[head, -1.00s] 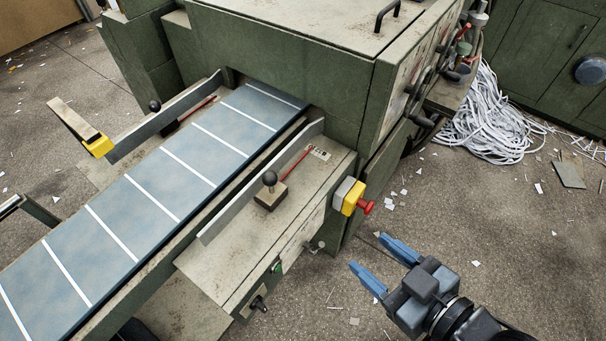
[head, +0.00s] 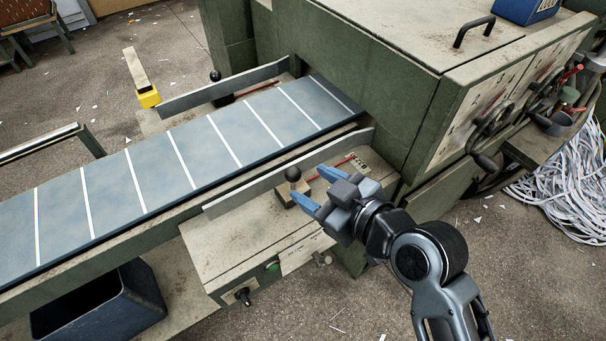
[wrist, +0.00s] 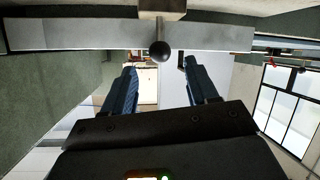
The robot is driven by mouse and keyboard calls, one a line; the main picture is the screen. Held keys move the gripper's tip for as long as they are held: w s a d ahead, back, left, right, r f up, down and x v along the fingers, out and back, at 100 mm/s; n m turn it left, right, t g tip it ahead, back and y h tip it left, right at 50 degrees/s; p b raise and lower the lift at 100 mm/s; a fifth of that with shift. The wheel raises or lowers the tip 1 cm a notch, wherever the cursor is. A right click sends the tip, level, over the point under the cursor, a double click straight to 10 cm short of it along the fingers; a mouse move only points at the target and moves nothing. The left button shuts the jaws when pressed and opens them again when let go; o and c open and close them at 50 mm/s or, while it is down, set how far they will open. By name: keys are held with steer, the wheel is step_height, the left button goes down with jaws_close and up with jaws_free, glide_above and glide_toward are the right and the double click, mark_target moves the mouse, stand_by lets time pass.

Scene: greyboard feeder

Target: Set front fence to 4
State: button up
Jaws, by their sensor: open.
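The front fence (head: 270,182) is a grey metal rail along the near side of the blue belt. Its black ball knob (head: 292,174) stands on a small beige block on the side table. A red pointer (head: 335,166) lies by a small scale plate (head: 357,164), whose figures are too small to read. My gripper (head: 314,187) is open, its blue fingers pointing at the knob from the right. In the wrist view the ball knob (wrist: 160,51) shows just beyond and between the open fingertips (wrist: 160,68), with the fence (wrist: 80,35) behind it. I see no clear contact.
The blue belt (head: 205,150) with white lines runs into the green machine (head: 400,90). A rear fence (head: 220,88) with its own knob (head: 215,75) stands across the belt. A blue bin (head: 130,305) is below the belt. Handwheels (head: 490,125) and paper strips (head: 565,180) are at right.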

mark_target(297, 177)
steer(key=shift+x, duration=2.7)
steer(key=shift+c, duration=0.4)
jaws_close()
